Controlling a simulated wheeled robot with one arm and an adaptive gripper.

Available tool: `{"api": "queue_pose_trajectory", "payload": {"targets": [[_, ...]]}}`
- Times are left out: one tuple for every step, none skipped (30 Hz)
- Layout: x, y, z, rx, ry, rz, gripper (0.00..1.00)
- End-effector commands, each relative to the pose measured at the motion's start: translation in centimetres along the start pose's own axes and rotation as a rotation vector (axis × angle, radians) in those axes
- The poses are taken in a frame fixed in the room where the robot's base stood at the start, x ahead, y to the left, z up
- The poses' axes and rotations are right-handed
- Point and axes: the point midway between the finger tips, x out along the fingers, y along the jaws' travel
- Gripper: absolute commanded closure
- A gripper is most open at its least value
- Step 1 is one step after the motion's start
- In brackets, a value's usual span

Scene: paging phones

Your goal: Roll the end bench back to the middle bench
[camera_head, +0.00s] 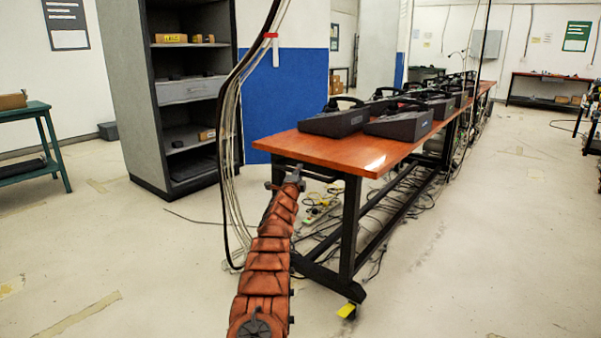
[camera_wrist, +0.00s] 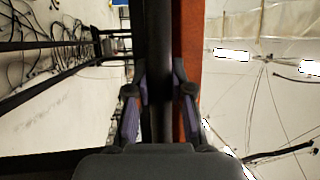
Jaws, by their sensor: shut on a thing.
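The end bench has an orange-brown top (camera_head: 345,150) and a black frame on casters, one with a yellow brake tab (camera_head: 346,311). Its near end faces me. More bench top (camera_head: 478,88) continues behind it in a row; phones hide where the benches meet, so I cannot tell if there is a gap. My gripper (camera_head: 292,176) is at the left of the bench's near end, just below the top. In the wrist view my gripper's fingers (camera_wrist: 159,105) are shut on a dark bar (camera_wrist: 158,50) beside the orange top edge (camera_wrist: 189,45).
Black desk phones (camera_head: 400,125) stand on the top. Loose cables (camera_head: 395,205) lie under the bench, and a cable bundle (camera_head: 232,130) hangs left of it. A grey shelf unit (camera_head: 150,110) stands behind left. The floor (camera_head: 480,240) at right is open.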

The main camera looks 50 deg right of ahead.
Motion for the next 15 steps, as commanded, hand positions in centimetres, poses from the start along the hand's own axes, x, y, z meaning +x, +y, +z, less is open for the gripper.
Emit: {"api": "queue_pose_trajectory", "payload": {"targets": [[0.21,0.43,-1.25,-0.001,0.017,0.003,1.00],[0.21,0.45,-1.25,-0.001,0.017,0.004,1.00],[0.21,0.46,-1.26,-0.001,0.017,0.004,1.00],[0.21,0.46,-1.26,-0.001,0.017,0.004,1.00],[0.20,0.47,-1.26,-0.001,0.017,0.004,1.00],[0.20,0.48,-1.26,-0.001,0.017,0.004,1.00],[0.21,0.49,-1.27,-0.001,0.017,0.004,0.76],[0.20,0.50,-1.26,-0.001,0.017,0.004,0.73],[0.19,0.47,-1.17,-0.001,0.015,0.004,0.69],[0.16,0.44,-1.04,-0.001,0.014,0.004,0.66],[0.12,0.41,-0.89,-0.001,0.012,0.004,0.62],[0.07,0.36,-0.68,-0.001,0.009,0.004,0.58],[0.04,0.32,-0.55,0.000,0.008,0.003,0.55],[0.03,0.28,-0.45,0.000,0.007,0.003,0.53],[0.01,0.24,-0.37,0.000,0.006,0.002,0.53]]}}
